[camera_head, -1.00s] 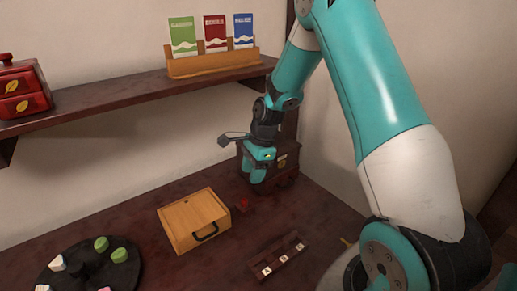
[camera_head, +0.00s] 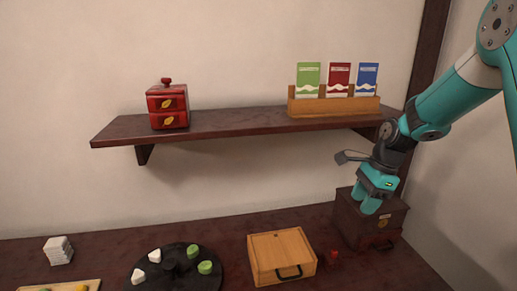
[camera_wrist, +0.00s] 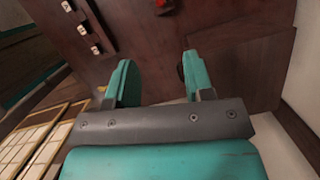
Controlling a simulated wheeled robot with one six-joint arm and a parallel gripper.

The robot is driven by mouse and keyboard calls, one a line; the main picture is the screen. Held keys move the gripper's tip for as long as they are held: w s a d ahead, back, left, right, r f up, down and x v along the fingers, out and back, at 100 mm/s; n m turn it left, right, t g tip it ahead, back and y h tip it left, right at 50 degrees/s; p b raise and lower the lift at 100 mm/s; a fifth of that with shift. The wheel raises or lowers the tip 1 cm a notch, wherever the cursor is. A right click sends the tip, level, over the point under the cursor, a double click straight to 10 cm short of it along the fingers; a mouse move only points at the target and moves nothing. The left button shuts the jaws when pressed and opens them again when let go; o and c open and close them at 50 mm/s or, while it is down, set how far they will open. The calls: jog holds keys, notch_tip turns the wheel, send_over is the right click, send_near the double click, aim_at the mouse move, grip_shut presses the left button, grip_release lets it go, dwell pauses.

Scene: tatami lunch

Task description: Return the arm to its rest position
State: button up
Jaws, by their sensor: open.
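My gripper (camera_head: 370,204) points down at the right of the head view, in front of the dark wooden box (camera_head: 365,220) at the table's right end. In the wrist view its two teal fingers stand apart with nothing between them (camera_wrist: 156,80). The arm is bent and reaches down from the upper right. The exact gap between the fingertips and the box is hard to tell.
A wooden shelf (camera_head: 240,124) holds a red tiered box (camera_head: 168,104) and a rack (camera_head: 330,105) of three packets.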

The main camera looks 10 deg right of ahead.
jog(key=s+a+r+n, duration=0.4)
jog(key=a+r+n, duration=0.35)
jog(key=a, duration=0.25)
jog(key=s+a+r+n+p, duration=0.1)
jog(key=s+a+r+n, duration=0.2)
jog(key=s+a+n, duration=0.3)
jog(key=s+a+r+n+y+p, duration=0.1)
jog(key=s+a+r+n, duration=0.2)
jog(key=s+a+n, duration=0.4)
jog(key=s+n, duration=0.7)
jog(key=shift+s+g, duration=0.3)
jog(key=shift+s, duration=0.1)
